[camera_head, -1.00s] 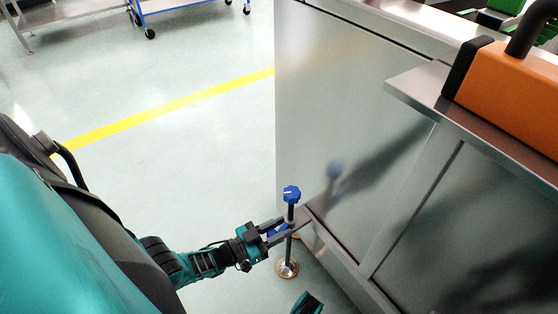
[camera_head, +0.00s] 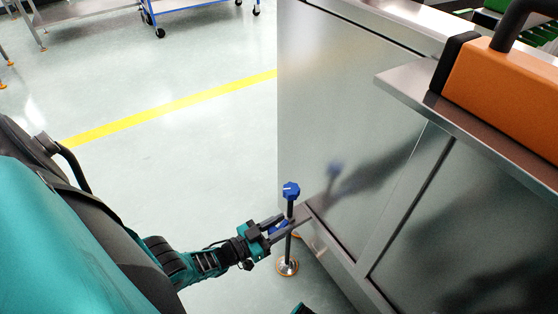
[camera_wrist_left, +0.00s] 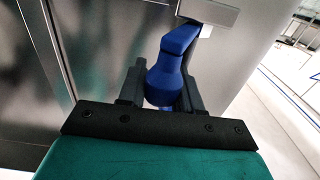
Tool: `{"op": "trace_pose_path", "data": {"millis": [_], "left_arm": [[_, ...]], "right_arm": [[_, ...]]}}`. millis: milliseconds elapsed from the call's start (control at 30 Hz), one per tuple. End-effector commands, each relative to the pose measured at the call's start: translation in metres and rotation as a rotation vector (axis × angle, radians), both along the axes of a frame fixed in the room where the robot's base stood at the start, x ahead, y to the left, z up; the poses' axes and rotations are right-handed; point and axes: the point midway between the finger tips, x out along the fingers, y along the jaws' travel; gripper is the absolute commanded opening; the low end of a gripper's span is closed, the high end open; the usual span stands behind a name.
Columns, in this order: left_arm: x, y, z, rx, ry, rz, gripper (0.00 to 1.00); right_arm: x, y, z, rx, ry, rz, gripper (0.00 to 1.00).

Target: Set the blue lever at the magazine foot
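The blue lever (camera_wrist_left: 168,75) has a rounded end and rises to a metal block (camera_wrist_left: 208,12) in the left wrist view. My left gripper (camera_wrist_left: 165,88) has one finger on each side of the lever's rounded end. The fingers look close to it, but I cannot tell if both press on it. In the head view the left gripper (camera_head: 282,224) is beside the magazine foot's upright rod, with a bit of blue between the fingers. A blue star knob (camera_head: 291,190) tops the rod, and a round foot pad (camera_head: 287,266) rests on the floor. My right gripper is not seen.
The steel cabinet (camera_head: 350,130) stands just right of the rod, with a metal ledge (camera_head: 450,110) and an orange housing (camera_head: 500,85) above. Open floor with a yellow line (camera_head: 170,110) lies left. Carts stand far back.

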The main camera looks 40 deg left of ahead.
Motion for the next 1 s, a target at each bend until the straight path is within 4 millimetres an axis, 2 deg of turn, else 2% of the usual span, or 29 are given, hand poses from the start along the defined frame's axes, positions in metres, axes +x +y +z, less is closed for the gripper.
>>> {"op": "trace_pose_path", "data": {"millis": [33, 233, 467, 567, 667, 1000], "left_arm": [[0.000, 0.000, 0.000, 0.000, 0.001, 0.001, 0.38], [0.000, 0.000, 0.000, 0.000, 0.000, 0.001, 0.55], [-0.001, 0.000, 0.000, 0.000, 0.000, 0.000, 0.55], [-0.007, 0.003, 0.000, 0.001, 0.002, 0.000, 0.55], [-0.021, 0.007, 0.000, 0.002, 0.005, 0.000, 0.55], [-0.090, 0.031, -0.001, 0.002, 0.003, 0.000, 0.55]], "right_arm": [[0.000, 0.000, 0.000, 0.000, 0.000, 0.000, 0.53], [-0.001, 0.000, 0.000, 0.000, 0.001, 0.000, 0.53], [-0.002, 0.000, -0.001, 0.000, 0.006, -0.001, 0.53], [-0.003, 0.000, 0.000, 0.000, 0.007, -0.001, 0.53], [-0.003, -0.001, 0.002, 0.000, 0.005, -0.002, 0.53], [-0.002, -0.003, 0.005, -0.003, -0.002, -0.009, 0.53]]}}
